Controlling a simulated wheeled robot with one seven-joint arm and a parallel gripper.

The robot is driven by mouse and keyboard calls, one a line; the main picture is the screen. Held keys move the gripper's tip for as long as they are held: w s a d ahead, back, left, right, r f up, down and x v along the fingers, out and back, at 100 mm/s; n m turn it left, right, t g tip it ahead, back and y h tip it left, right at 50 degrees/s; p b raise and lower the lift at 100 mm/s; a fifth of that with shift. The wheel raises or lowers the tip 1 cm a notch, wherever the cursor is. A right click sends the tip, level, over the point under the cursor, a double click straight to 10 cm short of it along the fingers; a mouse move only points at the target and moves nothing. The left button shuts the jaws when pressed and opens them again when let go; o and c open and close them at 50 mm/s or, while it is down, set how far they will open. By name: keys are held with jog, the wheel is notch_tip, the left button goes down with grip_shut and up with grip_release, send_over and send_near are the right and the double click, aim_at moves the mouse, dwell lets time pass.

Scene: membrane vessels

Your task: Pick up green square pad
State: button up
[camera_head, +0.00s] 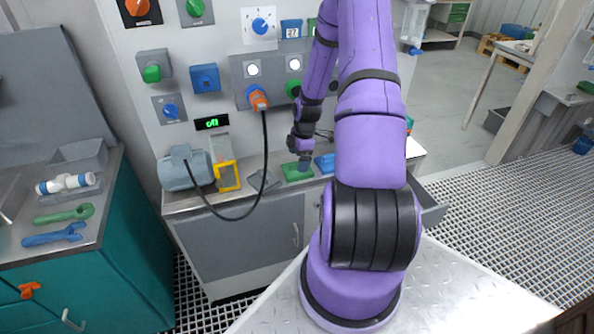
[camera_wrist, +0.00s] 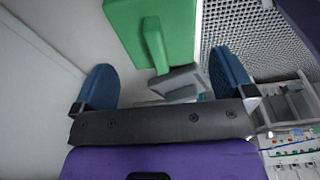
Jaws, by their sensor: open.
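The green square pad (camera_head: 297,173) lies on the worktop below the wall panel, with a raised ridge or handle on it. In the wrist view the green pad (camera_wrist: 178,18) shows at the top, beyond the fingers, and its upper part is cut off by the frame. My gripper (camera_head: 304,162) is just above the pad in the head view, small and partly merged with the arm. In the wrist view my gripper (camera_wrist: 162,68) has its two blue fingers wide apart with nothing gripped between them. I cannot tell whether it touches the pad.
A blue pad (camera_head: 325,163) lies right of the green one, and a grey pad (camera_head: 264,181) lies left. A yellow frame (camera_head: 227,176), a grey motor-like cylinder (camera_head: 184,168) and a black cable (camera_head: 265,150) are farther left. The wall panel (camera_head: 130,62) stands close behind.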

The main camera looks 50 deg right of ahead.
notch_tip(320, 180, down, 5)
jog(key=shift+w+a+r, duration=0.1)
jog(key=shift+w, duration=0.05)
jog(key=shift+c, duration=0.2)
jog(key=c, duration=0.6)
jog(key=shift+r, duration=0.1)
